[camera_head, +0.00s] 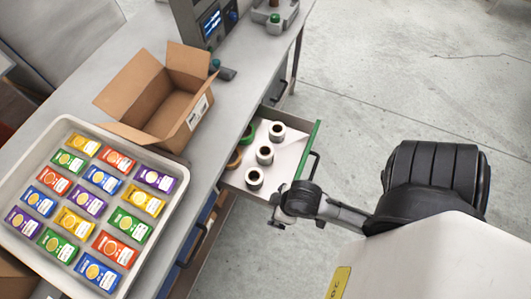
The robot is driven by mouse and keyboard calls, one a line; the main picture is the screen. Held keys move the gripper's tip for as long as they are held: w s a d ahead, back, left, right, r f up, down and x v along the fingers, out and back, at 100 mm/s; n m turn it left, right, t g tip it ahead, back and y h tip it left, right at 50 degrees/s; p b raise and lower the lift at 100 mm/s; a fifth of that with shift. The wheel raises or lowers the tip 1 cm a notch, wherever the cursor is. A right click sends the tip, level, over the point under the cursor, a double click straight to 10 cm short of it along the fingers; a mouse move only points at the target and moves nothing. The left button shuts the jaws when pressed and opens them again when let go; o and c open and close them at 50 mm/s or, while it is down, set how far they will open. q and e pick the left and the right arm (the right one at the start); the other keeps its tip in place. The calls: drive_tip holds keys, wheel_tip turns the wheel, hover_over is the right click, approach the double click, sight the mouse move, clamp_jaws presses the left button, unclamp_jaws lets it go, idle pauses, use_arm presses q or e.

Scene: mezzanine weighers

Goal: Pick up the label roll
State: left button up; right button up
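Three white label rolls with dark cores lie in an open drawer (287,152) under the bench: one at the far end (277,131), one in the middle (264,155) and one nearest me (254,178). My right gripper (280,217) is just outside the drawer's near front corner, below the nearest roll in the picture. It is small and partly hidden by its own wrist, so I cannot tell whether its fingers are open. No roll is seen in it. My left gripper is not in view.
A brown roll (235,158) and a green roll (248,134) lie at the drawer's inner side. The drawer has a green front edge and a dark handle (314,165). On the bench are an open cardboard box (150,93) and a tray (20,185) of coloured packets. The floor at right is clear.

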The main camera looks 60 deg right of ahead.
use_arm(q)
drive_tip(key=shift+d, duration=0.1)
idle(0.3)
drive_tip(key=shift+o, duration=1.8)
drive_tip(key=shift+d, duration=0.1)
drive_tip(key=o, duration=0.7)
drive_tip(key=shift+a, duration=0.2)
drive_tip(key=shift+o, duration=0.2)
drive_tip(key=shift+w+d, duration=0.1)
